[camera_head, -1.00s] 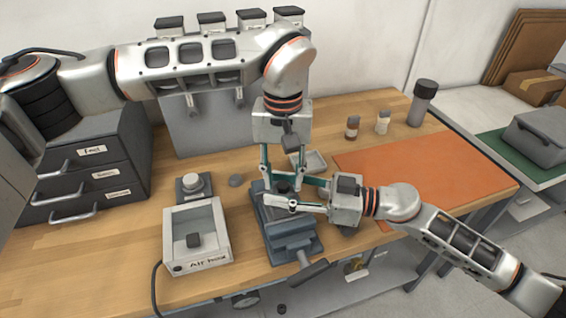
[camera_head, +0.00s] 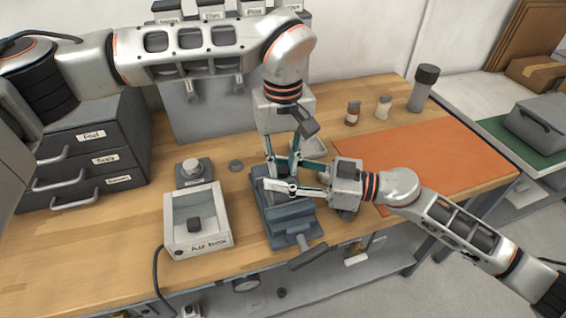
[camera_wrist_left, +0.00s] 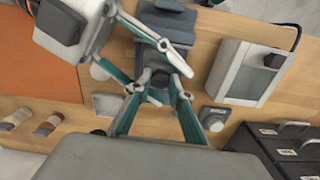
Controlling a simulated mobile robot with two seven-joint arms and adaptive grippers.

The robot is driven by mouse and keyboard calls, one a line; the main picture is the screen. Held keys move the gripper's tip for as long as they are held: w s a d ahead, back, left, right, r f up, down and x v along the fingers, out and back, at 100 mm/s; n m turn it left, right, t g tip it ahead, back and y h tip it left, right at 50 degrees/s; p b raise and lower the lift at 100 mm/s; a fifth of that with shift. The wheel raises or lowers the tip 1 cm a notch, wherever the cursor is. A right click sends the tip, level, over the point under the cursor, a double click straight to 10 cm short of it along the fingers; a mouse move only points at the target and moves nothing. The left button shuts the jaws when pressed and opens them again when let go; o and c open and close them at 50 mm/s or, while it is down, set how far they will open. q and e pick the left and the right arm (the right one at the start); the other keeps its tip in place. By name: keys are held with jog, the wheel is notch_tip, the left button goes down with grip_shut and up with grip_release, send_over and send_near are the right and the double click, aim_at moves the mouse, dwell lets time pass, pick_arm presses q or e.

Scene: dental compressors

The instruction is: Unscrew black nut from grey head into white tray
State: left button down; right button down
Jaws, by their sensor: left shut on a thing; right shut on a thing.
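A blue-grey vise (camera_head: 288,222) stands near the bench's front edge. My left gripper (camera_head: 282,178) reaches down from above to the part over the vise and is shut on the black nut, mostly hidden by the fingers. My right gripper (camera_head: 284,188) comes in from the right, shut on the grey head just below; the head is largely covered. In the left wrist view a dark grey piece (camera_wrist_left: 158,77) shows between the crossing fingers of both grippers. The small white tray (camera_head: 309,148) lies just behind the grippers, and it also shows in the wrist view (camera_wrist_left: 107,104).
The air box (camera_head: 197,222) stands left of the vise. An orange mat (camera_head: 430,155) covers the right side. Small bottles (camera_head: 383,106) and a dark-capped cylinder (camera_head: 423,88) stand at the back.

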pick_arm(q)
jog(key=n, duration=0.3)
jog(key=c, duration=1.8)
grip_release()
jog(key=shift+c, duration=0.2)
jog(key=shift+r, duration=0.1)
notch_tip(320, 180, up, 4)
jog(key=shift+r, duration=0.1)
notch_tip(320, 180, up, 2)
jog(key=m, duration=0.3)
jog(key=shift+m, duration=0.4)
jog(key=shift+c, duration=0.4)
jog(key=r+m, duration=0.1)
jog(key=m, duration=0.2)
jog(key=shift+r, duration=0.15)
jog(key=shift+f, duration=3.9)
